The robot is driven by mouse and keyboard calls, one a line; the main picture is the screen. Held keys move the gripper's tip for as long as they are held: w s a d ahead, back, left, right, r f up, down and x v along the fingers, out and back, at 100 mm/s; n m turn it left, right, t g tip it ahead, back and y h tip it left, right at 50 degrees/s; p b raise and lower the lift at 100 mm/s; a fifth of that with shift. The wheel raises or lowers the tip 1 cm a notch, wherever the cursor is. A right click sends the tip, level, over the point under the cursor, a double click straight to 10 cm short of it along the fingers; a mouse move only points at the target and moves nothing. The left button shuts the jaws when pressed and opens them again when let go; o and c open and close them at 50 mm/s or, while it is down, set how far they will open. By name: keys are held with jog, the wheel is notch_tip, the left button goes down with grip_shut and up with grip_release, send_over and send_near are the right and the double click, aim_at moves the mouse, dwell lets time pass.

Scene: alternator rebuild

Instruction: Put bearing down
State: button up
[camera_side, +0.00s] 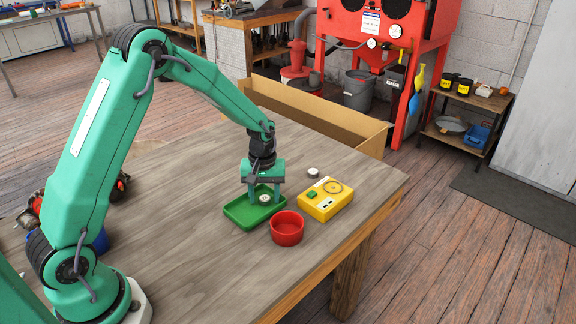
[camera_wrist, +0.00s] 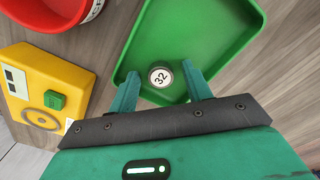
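The bearing (camera_side: 265,199), a small round part with a pale top, is in the green tray (camera_side: 240,216). In the wrist view the bearing (camera_wrist: 160,77) reads "32" and appears to rest upright on the floor of the tray (camera_wrist: 222,38). My gripper (camera_side: 264,198) is over the tray with its fingers pointing down. In the wrist view the two fingers of my gripper (camera_wrist: 161,78) stand apart on either side of the bearing, with a visible gap on each side. The gripper is open and holds nothing.
A red round bowl (camera_side: 287,229) stands close beside the tray's right end. A yellow box (camera_side: 325,204) with a green button lies right of it. A small round part (camera_side: 313,173) sits on the table behind the box. The table (camera_side: 190,190) is clear left of the tray.

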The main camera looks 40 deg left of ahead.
aim_at(264, 199)
notch_tip(264, 199, up, 12)
jog(key=shift+r, duration=0.15)
dwell(0.8)
dwell(0.5)
jog(key=s+d+r+m+t, duration=0.3)
jog(key=s+r+m, duration=0.1)
jog(key=s+r, duration=0.7)
jog(key=s+d+m+t, duration=0.1)
jog(key=s+m, duration=0.4)
jog(key=s, duration=0.7)
jog(key=shift+s+r+t, duration=0.35)
jog(key=shift+s+t, duration=0.05)
jog(key=shift+t, duration=0.4)
